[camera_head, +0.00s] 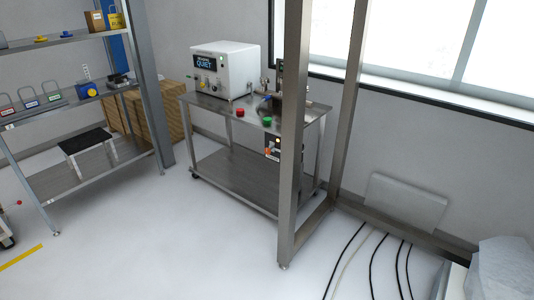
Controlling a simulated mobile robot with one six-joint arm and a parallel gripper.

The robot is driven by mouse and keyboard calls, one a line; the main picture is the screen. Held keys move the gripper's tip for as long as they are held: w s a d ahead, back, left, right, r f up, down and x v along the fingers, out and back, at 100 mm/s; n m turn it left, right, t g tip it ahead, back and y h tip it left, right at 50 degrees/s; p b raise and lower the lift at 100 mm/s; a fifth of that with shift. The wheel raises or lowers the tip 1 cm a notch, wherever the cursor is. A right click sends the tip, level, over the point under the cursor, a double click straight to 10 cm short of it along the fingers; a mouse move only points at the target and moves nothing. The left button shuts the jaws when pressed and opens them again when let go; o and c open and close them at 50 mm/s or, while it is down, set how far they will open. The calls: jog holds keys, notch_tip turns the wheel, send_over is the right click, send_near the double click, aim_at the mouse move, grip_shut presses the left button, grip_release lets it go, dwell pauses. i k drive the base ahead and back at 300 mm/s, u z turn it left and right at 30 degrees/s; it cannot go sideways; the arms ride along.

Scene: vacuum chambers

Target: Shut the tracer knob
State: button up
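A metal cart (225,168) stands against the back wall in the head view. On its top is a white instrument box (236,68) with a dark screen that reads "QUIET" and small knobs on its front. A red knob-like part (240,113) and a green one (267,121) sit near the front edge of the cart top. I cannot tell which part is the tracer knob or how it is turned. Metal fittings (264,88) at the right of the cart top are partly hidden behind a steel post. My gripper is not in view.
A steel frame post (293,140) stands in front of the cart's right end. Shelves (85,95) with padlocks and small parts are at left, with a step stool (85,145). Cables (375,262) lie on the floor at right. The floor before the cart is clear.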

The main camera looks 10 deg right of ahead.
aim_at(267, 151)
jog(key=z, duration=0.45)
jog(key=k, duration=1.35)
jog(key=z, duration=0.35)
jog(key=i, duration=0.7)
jog(key=u, duration=0.35)
jog(key=i, duration=0.9)
jog(key=u, duration=0.7)
jog(key=i, duration=0.65)
jog(key=u, duration=1.05)
jog(key=i, duration=0.85)
jog(key=u, duration=0.6)
